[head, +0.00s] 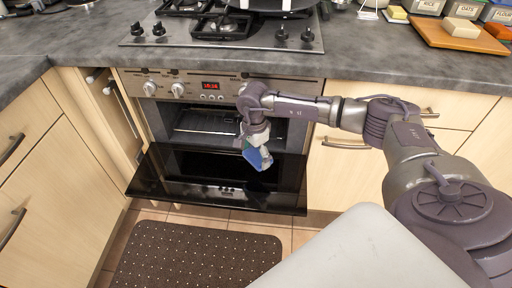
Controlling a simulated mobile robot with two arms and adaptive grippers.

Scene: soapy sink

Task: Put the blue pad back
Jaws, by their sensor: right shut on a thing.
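My right gripper (256,141) hangs in the middle of the view, in front of the oven, with its fingers pointing down. It is shut on the blue pad (257,159), which shows below the fingers above the open oven door. The pad is tilted, and its upper part is hidden by the fingers. My left gripper is not in view.
The oven (205,122) is open, its black door (210,193) folded down. A hob (222,32) with a pan sits above it. At the right, the counter holds a sponge (397,13), a wooden board (451,36) with blocks, and labelled tins (467,8). A dark mat (195,258) covers the floor.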

